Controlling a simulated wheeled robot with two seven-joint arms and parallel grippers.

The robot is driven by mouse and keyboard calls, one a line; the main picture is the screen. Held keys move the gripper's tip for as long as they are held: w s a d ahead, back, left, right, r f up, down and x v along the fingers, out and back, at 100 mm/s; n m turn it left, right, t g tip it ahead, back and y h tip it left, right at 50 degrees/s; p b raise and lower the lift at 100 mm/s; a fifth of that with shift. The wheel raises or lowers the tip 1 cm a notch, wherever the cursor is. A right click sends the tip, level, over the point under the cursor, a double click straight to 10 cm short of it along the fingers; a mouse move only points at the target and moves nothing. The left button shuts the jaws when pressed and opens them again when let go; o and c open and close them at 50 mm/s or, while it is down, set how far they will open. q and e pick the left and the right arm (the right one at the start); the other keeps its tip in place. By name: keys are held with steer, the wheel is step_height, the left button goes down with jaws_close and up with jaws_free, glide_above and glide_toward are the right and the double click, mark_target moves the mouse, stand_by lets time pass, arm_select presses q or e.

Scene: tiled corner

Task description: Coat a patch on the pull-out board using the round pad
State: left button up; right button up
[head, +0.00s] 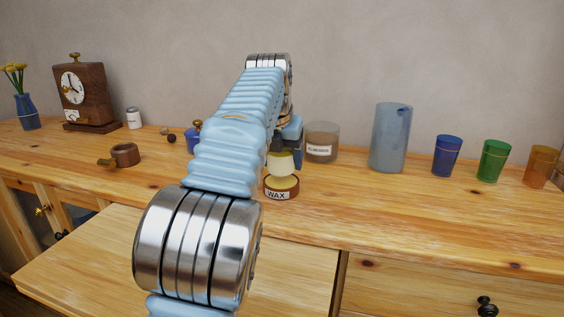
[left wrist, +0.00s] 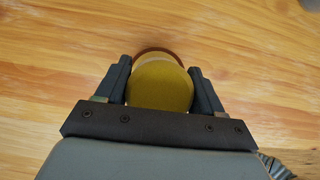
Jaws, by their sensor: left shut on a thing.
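My left gripper (head: 283,152) is shut on the round pad (head: 280,164), a pale yellow disc-like piece held above the wax tin. The tin (head: 281,194), labelled WAX, stands open on the counter with yellow wax inside. In the left wrist view the round pad (left wrist: 160,88) sits between both fingers and covers most of the tin, whose brown rim (left wrist: 157,50) shows beyond it. I cannot tell whether the pad touches the wax. The pull-out board (head: 90,255) juts out below the counter at the lower left, partly hidden by my arm. My right gripper is not in view.
A glass jar (head: 321,142) stands just behind the tin, with a pitcher (head: 390,138) and blue (head: 446,156), green (head: 494,160) and orange (head: 541,166) cups to the right. A brown cup (head: 124,155), blue pot (head: 193,137) and clock (head: 84,92) stand left.

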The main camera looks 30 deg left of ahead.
arm_select(q)
steer(key=shift+r, duration=2.35)
